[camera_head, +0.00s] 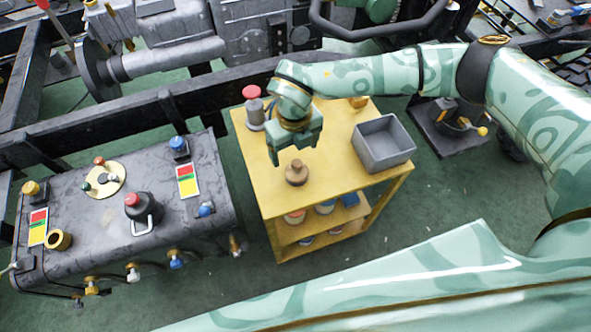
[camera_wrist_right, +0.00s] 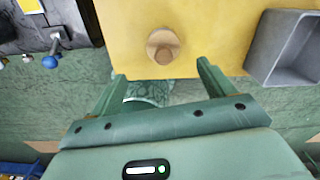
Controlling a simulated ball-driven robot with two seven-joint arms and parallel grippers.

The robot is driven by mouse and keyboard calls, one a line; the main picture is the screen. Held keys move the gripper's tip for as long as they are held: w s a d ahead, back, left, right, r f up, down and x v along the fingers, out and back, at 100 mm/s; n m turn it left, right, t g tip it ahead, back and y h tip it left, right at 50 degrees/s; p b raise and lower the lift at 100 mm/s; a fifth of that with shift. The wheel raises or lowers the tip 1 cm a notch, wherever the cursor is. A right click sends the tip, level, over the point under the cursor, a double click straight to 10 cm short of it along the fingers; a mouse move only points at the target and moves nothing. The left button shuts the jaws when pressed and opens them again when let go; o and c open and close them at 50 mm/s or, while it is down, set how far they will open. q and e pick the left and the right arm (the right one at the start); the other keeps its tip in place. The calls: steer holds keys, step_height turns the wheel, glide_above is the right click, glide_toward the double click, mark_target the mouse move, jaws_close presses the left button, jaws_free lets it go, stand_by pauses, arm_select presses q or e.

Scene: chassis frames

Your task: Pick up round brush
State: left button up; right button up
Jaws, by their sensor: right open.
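The round brush (camera_head: 297,173) is a small brown disc-like piece with a knob on top. It stands upright on the yellow top of a cart (camera_head: 330,150), near its front left. In the right wrist view the brush (camera_wrist_right: 162,46) lies ahead of the fingertips, roughly centred between them. My right gripper (camera_head: 295,152) is open and empty, above and just behind the brush in the head view. Its two fingers (camera_wrist_right: 160,70) are apart and do not touch the brush. My left gripper is not in view.
A grey open bin (camera_head: 384,144) stands on the cart's right side, and a red-capped container (camera_head: 254,108) at its back left. Several pots sit on the lower shelf. A dark metal tank (camera_head: 95,225) with valves is to the left. A dark chassis rail (camera_head: 120,118) runs behind.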

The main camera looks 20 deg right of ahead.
mark_target(297, 163)
step_height(297, 163, down, 3)
steer(key=shift+f+b, duration=0.1)
steer(key=shift+b, duration=0.25)
steer(key=shift+f, duration=0.4)
steer(key=f, duration=0.1)
steer(key=f+b, duration=0.1)
steer(key=f, duration=0.1)
steer(key=f+b, duration=0.1)
steer(key=f, duration=0.1)
steer(key=shift+d, duration=0.3)
steer(key=shift+r, duration=0.15)
steer(key=shift+c, duration=0.9)
steer(key=c, duration=0.9)
